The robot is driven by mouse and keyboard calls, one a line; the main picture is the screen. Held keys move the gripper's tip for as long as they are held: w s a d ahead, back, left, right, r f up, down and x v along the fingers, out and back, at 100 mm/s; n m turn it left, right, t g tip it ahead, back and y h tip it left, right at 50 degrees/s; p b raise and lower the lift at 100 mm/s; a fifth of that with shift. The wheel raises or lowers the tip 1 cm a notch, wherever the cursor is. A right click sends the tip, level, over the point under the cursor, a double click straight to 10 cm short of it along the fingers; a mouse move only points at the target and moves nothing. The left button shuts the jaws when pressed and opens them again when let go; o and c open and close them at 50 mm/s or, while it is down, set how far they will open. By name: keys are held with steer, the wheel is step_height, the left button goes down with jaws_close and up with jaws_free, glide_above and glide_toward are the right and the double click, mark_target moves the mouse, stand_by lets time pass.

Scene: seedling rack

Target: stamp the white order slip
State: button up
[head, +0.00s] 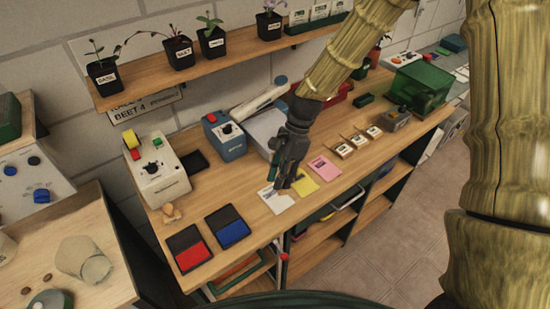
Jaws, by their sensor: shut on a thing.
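The white order slip (277,202) lies flat on the wooden bench, left of a yellow slip (304,181) and a pink slip (325,168). My gripper (284,178) is over the back right part of the white slip, close to the yellow one. It points down and is shut on a small dark thing, mostly hidden by the fingers; I cannot tell whether this touches the paper. An ink pad with a red face (190,252) and one with a blue face (228,228) lie open to the left. A small wooden knobbed object (171,212) stands behind the red pad.
A pale machine (156,168) and a blue-grey box (225,137) stand at the back left. Small labelled cards (358,139) and a green bin (421,87) are to the right. A shelf of potted seedlings (178,48) hangs above. Bench between blue pad and slip is clear.

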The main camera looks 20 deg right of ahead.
mark_target(281, 191)
steer(key=shift+s+f+b, duration=0.25)
steer(key=shift+s+b, duration=0.2)
steer(key=shift+b, duration=0.1)
steer(key=f+b, duration=0.2)
steer(key=shift+w+f, duration=0.3)
steer(key=shift+w, duration=0.05)
steer(key=shift+f+b, duration=0.4)
steer(key=shift+s+f+b, duration=0.25)
steer(key=shift+f+b, duration=0.25)
steer(key=shift+b, duration=0.2)
steer(key=shift+w+f+b, duration=0.15)
steer(key=shift+f+b, duration=0.15)
steer(key=shift+f, duration=0.15)
steer(key=shift+r, duration=0.1)
steer(key=shift+f, duration=0.6)
steer(key=shift+f, duration=0.1)
stand_by(1.7)
